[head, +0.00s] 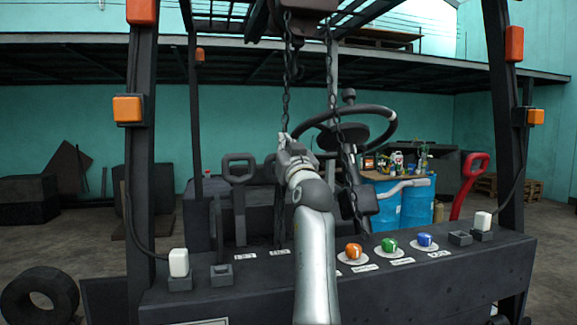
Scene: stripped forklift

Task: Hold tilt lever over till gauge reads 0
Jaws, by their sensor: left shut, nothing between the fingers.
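My left gripper (284,142) is at the end of the grey arm rising from the bottom middle. It is shut and small in view, with the arm partly in front of it. A grey lever with a loop handle (238,170) stands upright to its left, apart from it. Another dark handle (270,166) is just left of my wrist, partly hidden; I cannot tell whether the gripper touches anything there. I cannot tell which is the tilt lever. No readable gauge shows. My right gripper is not in view.
The dark front panel (440,282) carries orange (353,251), green (389,245) and blue (425,240) knobs. A chain (287,95) hangs close to the gripper. The steering wheel (372,110) is behind. Frame posts (142,180) stand at both sides. A red handle (470,182) is at right.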

